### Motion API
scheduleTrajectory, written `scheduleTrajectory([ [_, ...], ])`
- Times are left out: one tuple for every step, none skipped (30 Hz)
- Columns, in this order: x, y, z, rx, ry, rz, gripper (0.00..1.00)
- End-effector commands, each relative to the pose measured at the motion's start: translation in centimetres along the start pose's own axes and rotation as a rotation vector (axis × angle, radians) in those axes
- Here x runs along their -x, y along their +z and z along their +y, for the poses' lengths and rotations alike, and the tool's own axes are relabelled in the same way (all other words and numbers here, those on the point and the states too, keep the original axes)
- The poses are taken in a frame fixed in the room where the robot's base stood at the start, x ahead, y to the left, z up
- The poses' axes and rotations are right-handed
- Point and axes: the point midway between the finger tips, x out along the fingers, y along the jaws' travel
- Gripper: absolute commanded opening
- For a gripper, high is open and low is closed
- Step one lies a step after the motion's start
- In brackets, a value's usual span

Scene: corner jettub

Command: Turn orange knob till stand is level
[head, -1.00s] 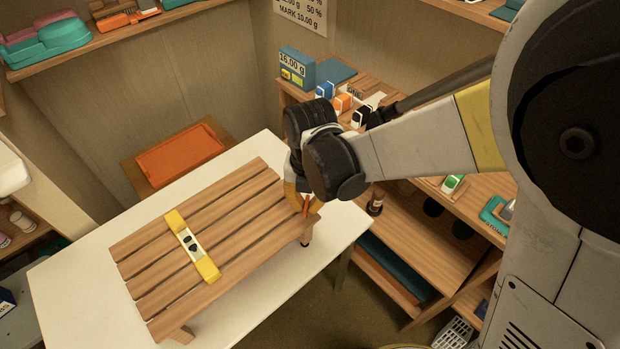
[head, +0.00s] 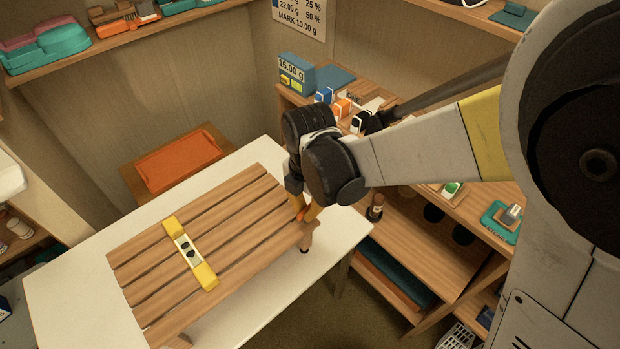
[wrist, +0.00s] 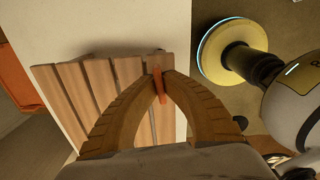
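The slatted wooden stand (head: 228,222) rests on a white table. A yellow spirit level (head: 204,275) lies across its slats; its bubble is too small to read. The orange knob (head: 300,214) is at the stand's right corner, partly hidden by my gripper (head: 306,212). In the wrist view, the orange knob (wrist: 161,92) shows between the two fingertips of my gripper (wrist: 159,78), which close on it from both sides. A short leg with a dark foot (head: 304,249) shows below that corner. I cannot tell whether the stand is level.
The white table (head: 258,312) has bare room around the stand. A wooden shelf unit (head: 410,262) with small boxes and a dark bottle (head: 375,208) stands close on the right. An orange tray (head: 178,160) lies behind the table.

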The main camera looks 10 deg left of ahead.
Motion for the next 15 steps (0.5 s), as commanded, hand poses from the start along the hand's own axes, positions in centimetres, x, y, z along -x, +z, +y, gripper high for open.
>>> scheduleTrajectory([
  [-0.12,0.03,-0.09,-0.073,-0.002,0.000,0.00],
  [-0.12,0.03,-0.09,-0.121,-0.002,0.000,0.00],
  [-0.12,0.04,-0.09,-0.178,-0.002,0.000,0.00],
  [-0.12,0.04,-0.10,-0.215,-0.002,0.000,0.00],
  [-0.11,0.04,-0.10,-0.246,-0.002,0.000,0.00],
  [-0.10,0.05,-0.10,-0.276,-0.002,-0.001,0.00],
  [-0.08,0.05,-0.10,-0.292,-0.002,-0.001,0.00],
  [-0.07,0.05,-0.10,-0.301,-0.002,-0.001,0.00],
  [-0.06,0.06,-0.10,-0.306,-0.002,-0.001,0.00],
  [-0.05,0.06,-0.10,-0.306,-0.002,-0.001,0.00],
  [-0.05,0.06,-0.09,-0.306,-0.002,-0.001,0.00],
  [-0.04,0.07,-0.10,-0.305,-0.002,-0.001,0.00],
  [-0.04,0.07,-0.10,-0.305,-0.002,-0.001,0.00],
  [-0.04,0.07,-0.10,-0.305,-0.002,-0.001,0.00],
  [-0.04,0.08,-0.10,-0.305,-0.002,-0.001,0.00],
])
